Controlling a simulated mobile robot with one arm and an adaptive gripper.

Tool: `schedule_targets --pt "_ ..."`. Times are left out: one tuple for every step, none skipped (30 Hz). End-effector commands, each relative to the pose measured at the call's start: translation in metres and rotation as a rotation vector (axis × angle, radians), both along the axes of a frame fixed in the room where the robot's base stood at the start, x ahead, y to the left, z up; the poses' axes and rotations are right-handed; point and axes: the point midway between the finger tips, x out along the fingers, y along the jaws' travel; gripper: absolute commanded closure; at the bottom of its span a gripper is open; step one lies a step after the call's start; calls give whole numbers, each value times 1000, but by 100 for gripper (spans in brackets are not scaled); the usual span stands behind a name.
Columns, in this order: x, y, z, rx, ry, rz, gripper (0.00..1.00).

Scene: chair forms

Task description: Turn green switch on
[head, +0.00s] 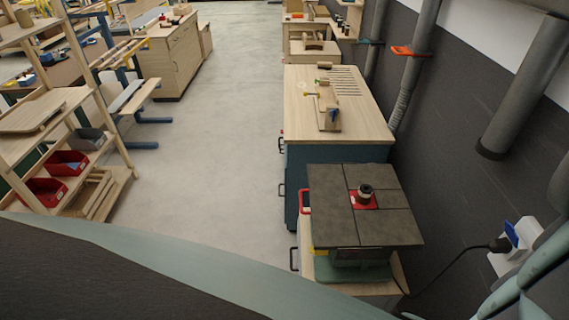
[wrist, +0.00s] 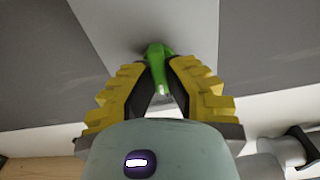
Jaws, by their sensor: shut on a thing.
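The green switch (wrist: 156,53) is a small bright green lever standing out from a light grey plate in the wrist view. My gripper (wrist: 157,66) has yellow ribbed fingers, and their tips close on the lever from both sides. The lever's lower part shows between the fingers. I cannot tell which position the switch is in. In the head view I see neither the gripper nor the green switch.
In the head view, a machine with a dark square top (head: 335,230) stands at the right, its black cable running to a white wall box (head: 510,248) with a blue part. A wooden workbench (head: 360,128) stands behind it. Open grey floor (head: 220,110) lies left of these.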

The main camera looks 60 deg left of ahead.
Motion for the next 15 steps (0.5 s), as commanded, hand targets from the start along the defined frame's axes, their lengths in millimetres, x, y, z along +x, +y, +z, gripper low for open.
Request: schedule_targets --pt "-1 -2 -4 26 -19 -3 100" --pt "0 -2 -4 41 -30 -3 100" --pt "0 -2 -5 66 -45 -2 100" --pt "-1 -2 -6 85 -58 -3 100" --pt "-1 -3 -5 105 -74 -4 100" --pt "-1 -2 -5 134 -95 -4 100" --pt "-1 -2 -6 156 -108 -3 100" --pt "-2 -2 -8 181 -121 -4 100" --pt "-2 -3 -7 210 -144 -5 100" --pt "-2 -3 -7 234 -162 -5 100" --pt "-2 -3 -7 258 -177 -4 100" --pt "-2 -3 -8 291 -198 -4 100" --pt "-2 -3 -7 314 -215 -4 100" --pt "-2 -4 -6 336 -234 -5 100" --pt "-2 -4 -7 368 -253 -4 100"
